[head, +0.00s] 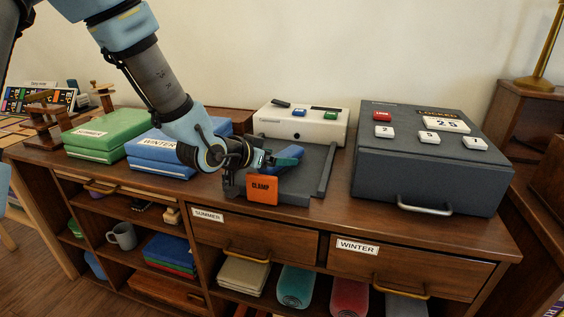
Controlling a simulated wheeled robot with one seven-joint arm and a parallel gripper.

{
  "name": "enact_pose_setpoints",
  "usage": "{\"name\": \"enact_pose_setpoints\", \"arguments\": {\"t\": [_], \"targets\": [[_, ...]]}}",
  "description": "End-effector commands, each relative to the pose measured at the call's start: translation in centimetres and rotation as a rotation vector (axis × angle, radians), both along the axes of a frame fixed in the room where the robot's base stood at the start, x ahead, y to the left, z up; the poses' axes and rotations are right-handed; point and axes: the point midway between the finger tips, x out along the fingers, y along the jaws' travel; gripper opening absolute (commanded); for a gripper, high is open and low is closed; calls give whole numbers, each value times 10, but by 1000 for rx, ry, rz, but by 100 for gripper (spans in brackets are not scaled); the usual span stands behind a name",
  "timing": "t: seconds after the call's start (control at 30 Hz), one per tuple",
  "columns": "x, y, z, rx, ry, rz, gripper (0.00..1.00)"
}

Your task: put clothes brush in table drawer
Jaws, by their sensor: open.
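My gripper (262,159) is open above a dark tray-like fixture (300,188) with an orange CLAMP block (262,190). A blue object (287,157) lies by its fingertips; contact between them is hard to tell. No thing is plainly a clothes brush. A small tan object (171,215) on a shelf below left is too small to identify. Drawers labelled SUMMER (228,232) and WINTER (390,264) look shut. I cannot tell which is the table drawer.
Green boxes (105,133) and blue boxes (163,153) stand left of the fixture. A white box (300,124) with small blocks is behind it. A large grey locked case (430,165) stands right. A grey mug (122,236) and folded cloths (168,254) fill lower shelves.

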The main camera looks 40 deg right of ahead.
Motion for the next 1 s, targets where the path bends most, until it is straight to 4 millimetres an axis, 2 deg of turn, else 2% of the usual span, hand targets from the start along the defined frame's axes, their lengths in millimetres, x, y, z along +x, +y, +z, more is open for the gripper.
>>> {"name": "enact_pose_setpoints", "arguments": {"t": [0.1,0.33,1.0], "targets": [[1,-7,-4,0,0,-1,90],[1,-7,-4,0,-1,0,89],[1,-7,-4,0,-1,0,14]]}}
